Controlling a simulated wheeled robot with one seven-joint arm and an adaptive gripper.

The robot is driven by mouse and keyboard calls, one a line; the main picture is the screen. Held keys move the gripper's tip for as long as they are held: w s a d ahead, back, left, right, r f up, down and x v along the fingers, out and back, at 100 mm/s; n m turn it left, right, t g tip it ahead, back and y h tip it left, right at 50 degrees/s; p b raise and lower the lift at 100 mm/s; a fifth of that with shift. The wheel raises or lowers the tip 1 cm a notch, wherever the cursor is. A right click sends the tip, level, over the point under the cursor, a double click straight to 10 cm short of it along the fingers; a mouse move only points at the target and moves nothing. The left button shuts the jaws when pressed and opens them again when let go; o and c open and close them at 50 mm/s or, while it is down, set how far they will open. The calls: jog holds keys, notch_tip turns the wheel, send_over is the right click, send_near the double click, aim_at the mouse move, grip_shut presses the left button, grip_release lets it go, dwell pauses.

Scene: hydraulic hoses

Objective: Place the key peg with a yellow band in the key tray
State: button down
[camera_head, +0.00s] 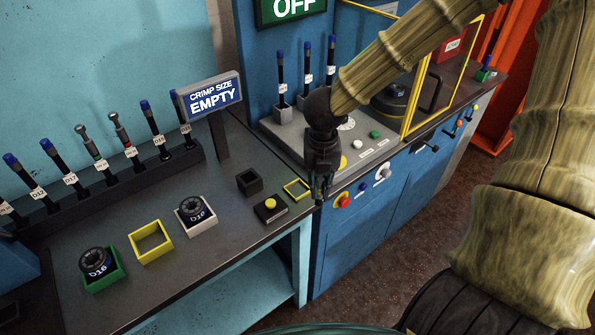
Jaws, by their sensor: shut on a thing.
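My gripper (319,192) points down at the right end of the dark bench, beside its front right corner. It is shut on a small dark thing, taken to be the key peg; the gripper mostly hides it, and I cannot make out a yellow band. A small yellow-rimmed square tray (308,192) lies just left of my gripper. A small dark open box (250,182) stands further left. I cannot tell for certain which of these is the key tray.
A black box with a yellow button (270,206) sits nearby. Green (117,277), yellow (151,243) and white (207,224) trays stand leftward; green and white hold dies. A sign (212,95) and peg rack (110,190) stand behind. A control panel (345,150) is behind my gripper.

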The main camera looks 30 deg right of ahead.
jog(key=shift+w+d+f+p, duration=0.1)
jog(key=shift+w+f+p, duration=0.6)
jog(key=shift+w, duration=1)
jog(key=shift+w+a+f+p, duration=0.1)
jog(key=shift+w+f+p, duration=0.65)
jog(key=shift+w, duration=0.95)
jog(key=shift+w+d+f+p, duration=0.1)
jog(key=shift+w+f+p, duration=0.6)
jog(key=shift+w, duration=1)
jog(key=shift+f, duration=0.15)
jog(key=c, duration=1.5)
grip_release()
jog(key=shift+o, duration=0.2)
notch_tip(320, 180, up, 12)
jog(key=b, duration=0.2)
